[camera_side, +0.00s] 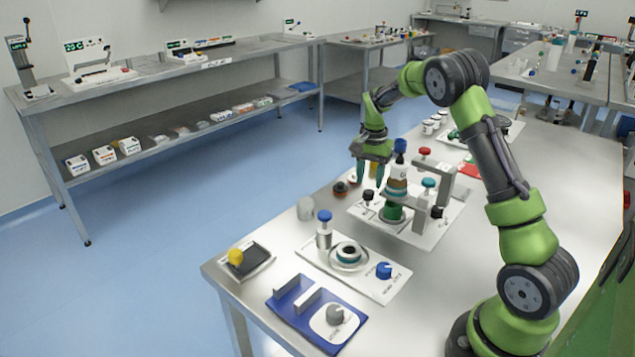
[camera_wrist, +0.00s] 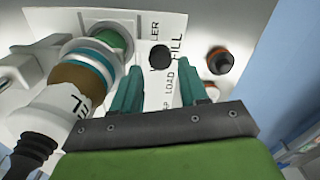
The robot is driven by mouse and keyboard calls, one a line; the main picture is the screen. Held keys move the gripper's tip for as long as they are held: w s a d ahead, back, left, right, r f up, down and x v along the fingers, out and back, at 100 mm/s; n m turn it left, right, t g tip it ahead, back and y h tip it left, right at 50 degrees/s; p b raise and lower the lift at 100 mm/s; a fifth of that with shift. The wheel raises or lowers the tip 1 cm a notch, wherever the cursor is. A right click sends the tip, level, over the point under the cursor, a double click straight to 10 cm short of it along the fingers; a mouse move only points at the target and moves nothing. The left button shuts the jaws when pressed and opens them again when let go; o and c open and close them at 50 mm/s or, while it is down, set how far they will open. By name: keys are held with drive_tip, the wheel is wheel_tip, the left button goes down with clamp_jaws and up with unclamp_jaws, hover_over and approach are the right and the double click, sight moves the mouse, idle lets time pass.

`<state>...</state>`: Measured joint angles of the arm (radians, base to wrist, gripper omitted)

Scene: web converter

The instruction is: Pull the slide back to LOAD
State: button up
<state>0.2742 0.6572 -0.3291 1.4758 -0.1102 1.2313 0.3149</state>
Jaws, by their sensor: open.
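The slide's small black knob (camera_wrist: 160,56) stands on the white filler plate, beside the printed words FILL (camera_wrist: 178,42) and LOAD (camera_wrist: 170,82). It looks nearer FILL than LOAD. It also shows in the side view (camera_side: 367,196). My gripper (camera_side: 370,179) points down just above the knob. In the wrist view my gripper's (camera_wrist: 160,72) two teal fingers are apart, one on each side of the knob's line. I cannot tell whether they touch it. A bottle (camera_wrist: 78,76) with a brown band stands at the station over a green base (camera_wrist: 108,38).
A dark round knob with an orange ring (camera_wrist: 220,60) stands right of FILL. A grey bracket with a red knob (camera_side: 425,152) rises beside the bottle. A station with a blue knob (camera_side: 384,270) and a blue tray (camera_side: 290,309) lie nearer the front.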

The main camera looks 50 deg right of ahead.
sight(369, 192)
drive_tip(key=shift+f, duration=1.85)
clamp_jaws()
